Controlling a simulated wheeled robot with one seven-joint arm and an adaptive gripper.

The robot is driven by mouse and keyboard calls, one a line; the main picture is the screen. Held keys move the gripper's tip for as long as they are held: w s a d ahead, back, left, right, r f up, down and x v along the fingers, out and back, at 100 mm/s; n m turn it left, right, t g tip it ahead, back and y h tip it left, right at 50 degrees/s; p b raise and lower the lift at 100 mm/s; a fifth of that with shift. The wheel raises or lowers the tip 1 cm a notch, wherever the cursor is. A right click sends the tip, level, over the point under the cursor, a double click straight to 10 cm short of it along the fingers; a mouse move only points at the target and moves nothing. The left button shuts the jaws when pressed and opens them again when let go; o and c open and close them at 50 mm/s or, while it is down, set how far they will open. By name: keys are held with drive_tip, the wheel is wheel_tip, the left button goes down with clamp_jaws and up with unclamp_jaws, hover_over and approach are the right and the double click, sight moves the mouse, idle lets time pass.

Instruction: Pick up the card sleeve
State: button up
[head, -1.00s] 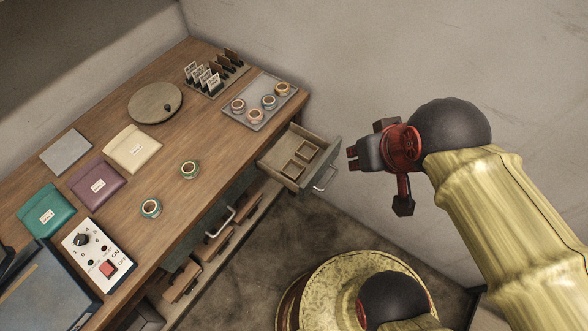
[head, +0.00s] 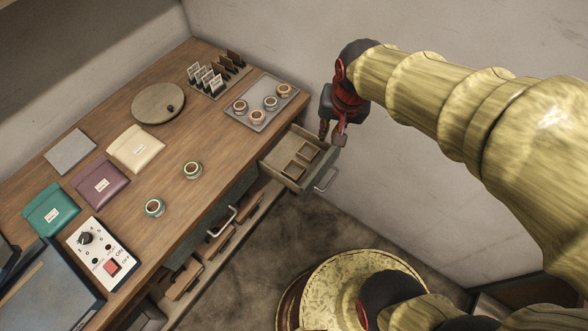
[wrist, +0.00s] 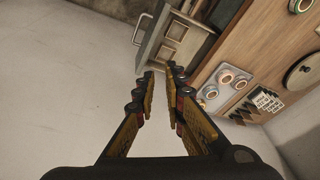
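Three flat flap pouches with small labels lie on the wooden desk: cream (head: 136,148), purple (head: 99,184) and teal (head: 50,210). Nothing marks which thing is the card sleeve. Small cards stand in a rack (head: 217,76) at the back of the desk; the rack also shows in the wrist view (wrist: 257,106). My gripper (head: 332,136) points down above the back right corner of the pulled-out drawer, well to the right of the pouches. In the wrist view my gripper (wrist: 160,80) has its two fingers apart with nothing between them.
The open drawer (head: 279,170) holds two small square frames and juts from the desk. A grey tray (head: 262,121) holds several tape rolls. Two green-edged rolls, a round turntable (head: 158,104) and a switch box (head: 94,259) stand on the desk. A wall is behind.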

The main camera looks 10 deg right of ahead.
drive_tip(key=w+a+f+m+g, duration=0.1)
drive_tip(key=w+f, duration=0.1)
drive_tip(key=f, duration=0.7)
drive_tip(key=w+a+f+m+g+p, duration=0.1)
drive_tip(key=w+a+f+m, duration=0.1)
drive_tip(key=f, duration=0.8)
drive_tip(key=w+a+f+m+g, duration=0.1)
drive_tip(key=w+f, duration=0.3)
drive_tip(key=f, duration=0.5)
drive_tip(key=shift+a+f+m, duration=0.15)
drive_tip(key=shift+a+m, duration=0.4)
drive_tip(key=shift+m, duration=0.15)
wheel_tip(320, 180, down, 6)
drive_tip(key=shift+s+r+b, duration=0.1)
drive_tip(key=shift+b, duration=0.65)
clamp_jaws()
